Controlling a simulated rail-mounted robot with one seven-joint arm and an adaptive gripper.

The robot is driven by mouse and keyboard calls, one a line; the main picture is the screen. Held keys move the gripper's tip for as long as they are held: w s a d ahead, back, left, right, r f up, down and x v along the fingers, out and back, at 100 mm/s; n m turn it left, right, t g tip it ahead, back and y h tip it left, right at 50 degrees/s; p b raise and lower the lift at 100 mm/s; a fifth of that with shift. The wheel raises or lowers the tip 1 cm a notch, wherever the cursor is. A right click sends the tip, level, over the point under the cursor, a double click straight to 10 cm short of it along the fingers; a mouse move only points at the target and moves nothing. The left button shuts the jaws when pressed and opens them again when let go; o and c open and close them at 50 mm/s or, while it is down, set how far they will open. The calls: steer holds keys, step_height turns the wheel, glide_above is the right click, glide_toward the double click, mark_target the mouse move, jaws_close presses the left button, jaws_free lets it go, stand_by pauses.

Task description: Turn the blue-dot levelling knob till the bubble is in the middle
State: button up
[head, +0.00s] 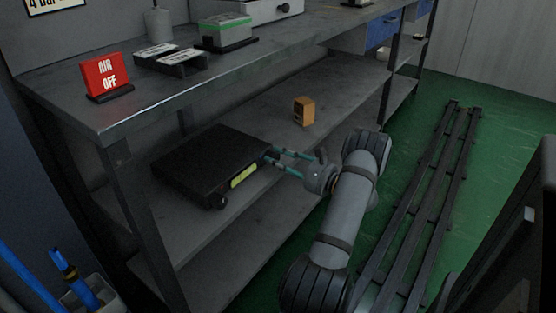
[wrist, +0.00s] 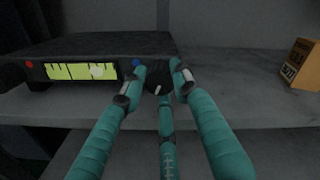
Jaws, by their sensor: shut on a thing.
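A black levelling box (head: 205,150) sits on the middle shelf, and it also shows in the wrist view (wrist: 60,48). Its front has a yellow-green vial (wrist: 75,71) with dark marks. The pale bubble (wrist: 97,71) lies right of the vial's middle. A red dot (wrist: 29,64) marks the box's left end and a blue dot (wrist: 136,62) its right end. My gripper (wrist: 157,84), with teal fingers, is shut on the dark knob (wrist: 158,72) beside the blue dot. The fingers partly hide this knob. The left knob (head: 220,201) shows in the head view.
A small orange-brown block (head: 304,111) stands on the same shelf, behind and right of the box; it also shows in the wrist view (wrist: 301,65). The bench top (head: 150,95) overhangs the shelf and carries a red "AIR OFF" sign (head: 106,76).

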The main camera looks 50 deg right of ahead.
steer(key=c, duration=0.4)
steer(key=shift+r, duration=0.1)
steer(key=m+p, duration=0.3)
steer(key=m, duration=0.1)
steer(key=shift+r, duration=0.1)
steer(key=m+p, duration=0.3)
steer(key=m, duration=0.2)
steer(key=m+p, duration=0.2)
steer(key=m, duration=0.3)
steer(key=shift+d+m, duration=0.1)
steer(key=shift+m, duration=0.3)
steer(key=shift+m+p, duration=0.45)
steer(key=shift+m, duration=1.85)
steer(key=shift+d, duration=0.1)
